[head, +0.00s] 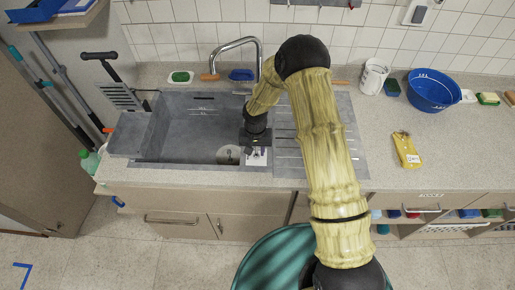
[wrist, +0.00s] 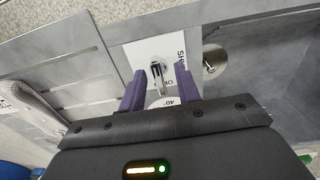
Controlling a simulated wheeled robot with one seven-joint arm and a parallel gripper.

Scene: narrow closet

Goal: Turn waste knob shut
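The waste knob (wrist: 157,72) is a small metal lever on a white label plate (wrist: 147,50), beside the sink drain. Its plate also shows in the head view (head: 257,158), at the right edge of the basin. Printed letters starting "SH" and part of a "40°" mark show on the plate; the rest of the lettering is partly covered. My gripper (wrist: 159,80) has two purple fingers, spread apart, one on each side of the knob. I see gaps between the fingers and the lever. In the head view the arm hides much of the gripper.
The grey sink (head: 180,130) has a round drain (head: 228,154) and a curved tap (head: 237,45) behind. A ribbed drainboard (head: 358,150) lies to the right.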

